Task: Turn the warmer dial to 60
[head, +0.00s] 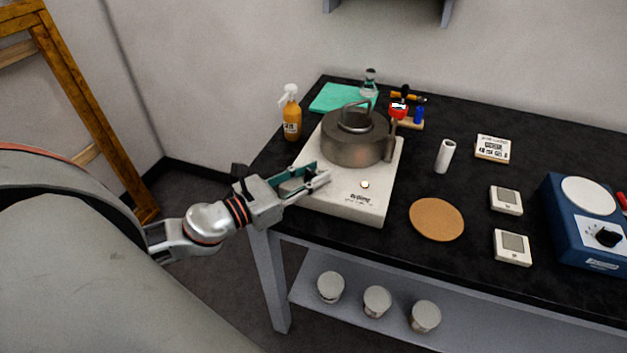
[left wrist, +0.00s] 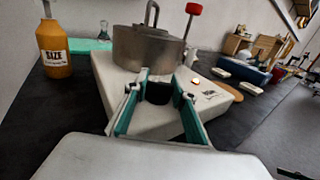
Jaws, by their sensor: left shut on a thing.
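The warmer (head: 352,203) is a white slab-shaped unit at the left end of the black bench, with a grey metal pot (head: 350,150) on top. A small lit lamp (head: 365,184) shows on its front. My left gripper (head: 320,180) reaches in from the left to the warmer's front left. In the left wrist view, the black dial (left wrist: 159,92) sits between the two green-lined fingers, which are shut on it. The fingers hide the dial in the head view, and I cannot read its setting.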

